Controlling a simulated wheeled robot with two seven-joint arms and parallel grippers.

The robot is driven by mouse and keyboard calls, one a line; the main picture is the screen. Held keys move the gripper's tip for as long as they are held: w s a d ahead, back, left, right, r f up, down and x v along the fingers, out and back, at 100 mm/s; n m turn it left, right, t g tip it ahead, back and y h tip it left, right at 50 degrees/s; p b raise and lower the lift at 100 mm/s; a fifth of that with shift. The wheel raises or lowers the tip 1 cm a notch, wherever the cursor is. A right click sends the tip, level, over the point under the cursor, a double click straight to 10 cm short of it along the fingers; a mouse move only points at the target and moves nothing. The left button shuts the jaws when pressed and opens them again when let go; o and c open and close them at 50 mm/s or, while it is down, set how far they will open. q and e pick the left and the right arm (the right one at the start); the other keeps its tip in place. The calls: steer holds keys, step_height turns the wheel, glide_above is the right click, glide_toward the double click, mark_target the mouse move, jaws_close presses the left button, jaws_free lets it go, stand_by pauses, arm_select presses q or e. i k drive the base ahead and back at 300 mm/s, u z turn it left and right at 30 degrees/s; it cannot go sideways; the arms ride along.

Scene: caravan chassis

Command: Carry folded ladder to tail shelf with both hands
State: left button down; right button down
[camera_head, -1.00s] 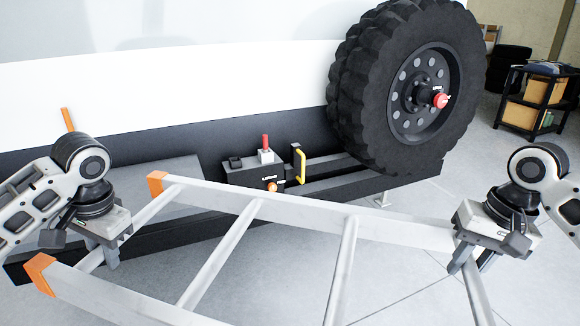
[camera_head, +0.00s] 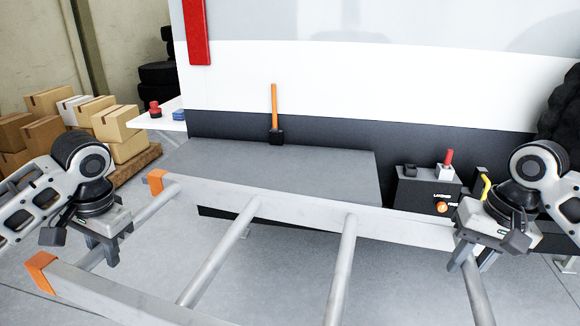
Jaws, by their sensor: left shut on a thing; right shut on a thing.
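The folded ladder (camera_head: 300,206) is a pale metal frame with round rungs and orange end caps. It spans the lower part of the view, held in front of the caravan's tail. My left gripper (camera_head: 104,250) is shut on the ladder's end rung at the left. My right gripper (camera_head: 470,258) is shut on a rung at the right. The tail shelf (camera_head: 280,170) is a flat grey slab behind and beyond the ladder. The ladder's far rail overlaps its front edge in view. Nothing lies on the visible shelf top.
An orange upright post (camera_head: 274,108) stands at the shelf's back edge. A dark control box (camera_head: 428,190) with a red lever is right of the shelf. The spare tyre (camera_head: 562,110) is at the right edge. Stacked cartons (camera_head: 75,118) and a white side table (camera_head: 160,119) are left.

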mark_target(265, 166)
steer(key=u, duration=0.2)
steer(key=i, duration=2.15)
